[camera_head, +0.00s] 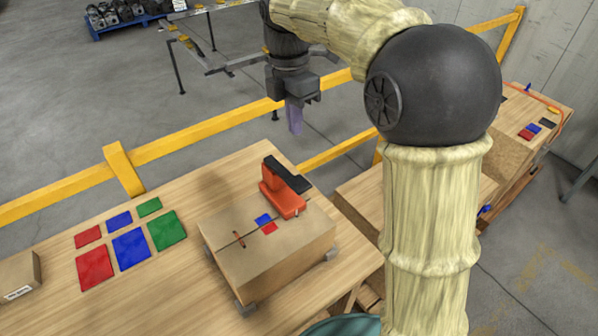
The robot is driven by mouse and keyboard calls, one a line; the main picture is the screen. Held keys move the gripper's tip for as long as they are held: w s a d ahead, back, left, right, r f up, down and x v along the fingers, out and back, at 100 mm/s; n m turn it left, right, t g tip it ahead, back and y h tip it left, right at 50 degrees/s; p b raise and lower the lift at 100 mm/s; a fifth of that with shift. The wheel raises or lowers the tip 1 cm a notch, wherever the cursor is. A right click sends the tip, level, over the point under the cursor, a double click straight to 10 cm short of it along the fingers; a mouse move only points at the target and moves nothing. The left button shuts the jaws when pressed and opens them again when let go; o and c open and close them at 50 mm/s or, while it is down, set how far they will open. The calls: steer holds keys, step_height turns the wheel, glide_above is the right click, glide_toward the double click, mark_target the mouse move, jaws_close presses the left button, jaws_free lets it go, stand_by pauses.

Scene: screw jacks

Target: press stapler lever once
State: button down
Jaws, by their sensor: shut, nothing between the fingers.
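A stapler with an orange-red body (279,200) and a black lever on top (287,174) stands on a cardboard box (262,258) on the wooden table. The lever slopes, with one end toward the upper left and the other toward the lower right. My gripper (295,121) points down with its purple fingers shut and empty. In the picture it is above and slightly right of the stapler, apart from it, near the table's far edge. The finger tips are small, and their exact height over the lever is hard to tell.
Red, blue and green squares (131,249) lie on the wooden table (190,215) to the left. A small box (18,277) is at the far left. A yellow rail (200,133) runs behind the table.

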steer(key=p, duration=0.2)
glide_toward(305, 192)
steer(key=f, duration=0.2)
steer(key=w+f, duration=0.1)
steer(key=f, duration=0.3)
steer(key=shift+w+a+f, duration=0.15)
steer(key=shift+w+a, duration=0.1)
steer(key=shift+a, duration=0.15)
steer(key=shift+f, duration=0.1)
steer(key=f+t+b, duration=0.1)
steer(key=b, duration=0.1)
steer(key=f+t+y+b, duration=0.1)
steer(key=f+b, duration=0.1)
steer(key=b, duration=0.1)
steer(key=s+d+f+b, duration=0.1)
steer(key=b, duration=0.2)
steer(key=shift+s+f+t+y, duration=0.1)
steer(key=shift+f+t+y, duration=0.15)
steer(key=shift+t+y, duration=0.15)
steer(key=shift+f+b, duration=0.55)
steer(key=shift+b, duration=0.1)
steer(key=shift+s+f, duration=0.2)
